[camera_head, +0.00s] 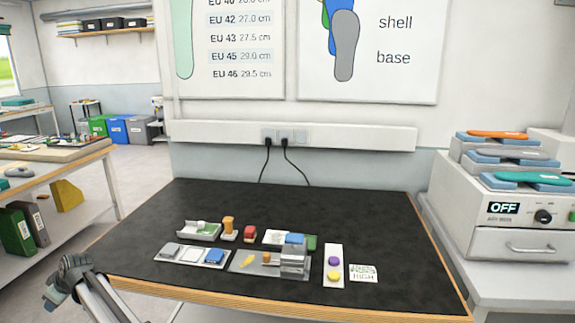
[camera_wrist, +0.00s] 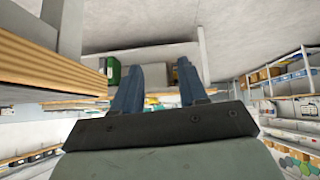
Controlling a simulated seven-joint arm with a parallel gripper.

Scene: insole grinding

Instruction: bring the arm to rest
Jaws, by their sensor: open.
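My gripper shows in the wrist view (camera_wrist: 159,72) with two blue-grey fingers standing apart and nothing held between them. In the head view, part of my arm shows at the lower left, beside the left front corner of the dark-topped table (camera_head: 350,212). The arm is off the table surface and touches nothing that I can see. The wrist view looks past the fingers at the room, with a table's wooden edge (camera_wrist: 40,50) at the left.
The table's back half is clear. At the right stands a white machine (camera_head: 515,243) reading OFF, with insoles on top. A side table (camera_head: 60,165) stands left.

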